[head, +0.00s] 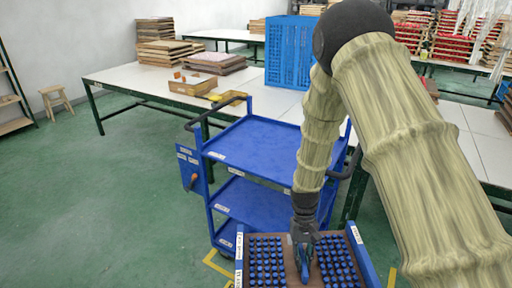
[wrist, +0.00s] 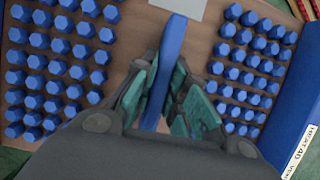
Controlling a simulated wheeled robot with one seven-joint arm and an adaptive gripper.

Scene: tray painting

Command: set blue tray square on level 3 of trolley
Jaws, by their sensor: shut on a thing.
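The blue tray (head: 362,256) is at the bottom of the head view, with blue side walls, a brown floor and rows of blue pegs. Its right wall also shows in the wrist view (wrist: 302,92). My gripper (head: 303,262) points down over the tray's middle. In the wrist view my gripper (wrist: 166,88) is shut on the tray's upright blue centre bar (wrist: 173,38). The tray's near edge is cut off, and whether anything bears it from below is hidden. The blue trolley (head: 262,143) stands just beyond the tray, with three shelves showing; their tops look empty.
A dark push handle (head: 208,118) rises at the trolley's left and a panel (head: 192,170) hangs below it. White tables (head: 130,75) stand behind, with stacked boards and a blue crate (head: 290,52). Yellow floor marks (head: 218,266) lie near the trolley. Green floor is free at left.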

